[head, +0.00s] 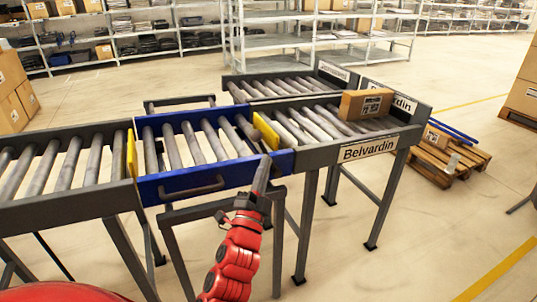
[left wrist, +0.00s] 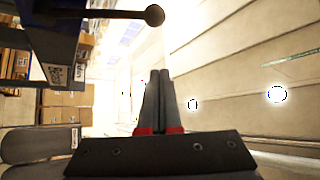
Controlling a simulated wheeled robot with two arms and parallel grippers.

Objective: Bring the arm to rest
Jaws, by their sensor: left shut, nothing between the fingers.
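My left arm comes up from the bottom of the head view, red with a dark wrist. My left gripper (head: 263,168) points up and away, just in front of the right end of the blue conveyor section (head: 230,171). Its two dark fingers lie together with nothing between them, and they also show closed in the left wrist view (left wrist: 160,88). I cannot tell whether the fingertips touch the blue frame. My right gripper is not in view.
A cardboard box (head: 366,104) sits on the right roller conveyor, above the sign "Belvardin" (head: 368,150). A grey conveyor (head: 66,205) adjoins on the left. A wooden pallet (head: 440,160) lies on the floor at right. Shelves (head: 150,30) stand behind. Floor at lower right is clear.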

